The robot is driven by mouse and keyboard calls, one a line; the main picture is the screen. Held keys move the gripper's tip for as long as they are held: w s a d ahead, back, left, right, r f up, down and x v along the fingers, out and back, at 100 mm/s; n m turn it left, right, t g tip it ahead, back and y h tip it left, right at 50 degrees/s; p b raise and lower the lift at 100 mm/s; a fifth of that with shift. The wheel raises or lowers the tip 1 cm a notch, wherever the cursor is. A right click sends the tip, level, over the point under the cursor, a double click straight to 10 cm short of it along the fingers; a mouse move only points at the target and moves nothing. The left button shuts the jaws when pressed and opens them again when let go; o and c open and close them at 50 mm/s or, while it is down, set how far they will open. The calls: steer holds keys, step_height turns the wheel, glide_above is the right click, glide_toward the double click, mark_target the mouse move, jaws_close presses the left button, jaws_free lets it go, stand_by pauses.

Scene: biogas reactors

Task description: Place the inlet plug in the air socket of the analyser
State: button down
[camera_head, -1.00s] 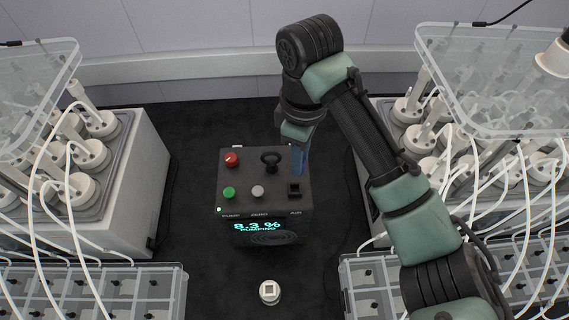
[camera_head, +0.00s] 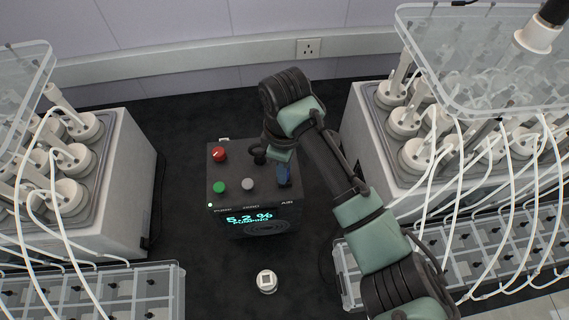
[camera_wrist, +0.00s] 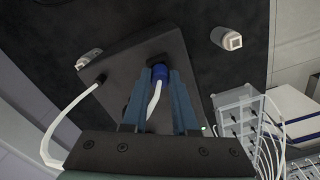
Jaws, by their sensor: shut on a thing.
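A white cylinder with a square end (camera_head: 267,281) stands in front of the analyser. Reactor blocks with white tubes stand left (camera_head: 105,200) and right (camera_head: 375,150). Clear bottle racks flank the front (camera_head: 100,285). A wall with a power outlet (camera_head: 308,48) is behind.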

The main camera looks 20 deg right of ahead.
steer(key=shift+f, duration=0.2)
steer(key=c, duration=0.7)
jaws_free()
steer(key=shift+r, duration=0.15)
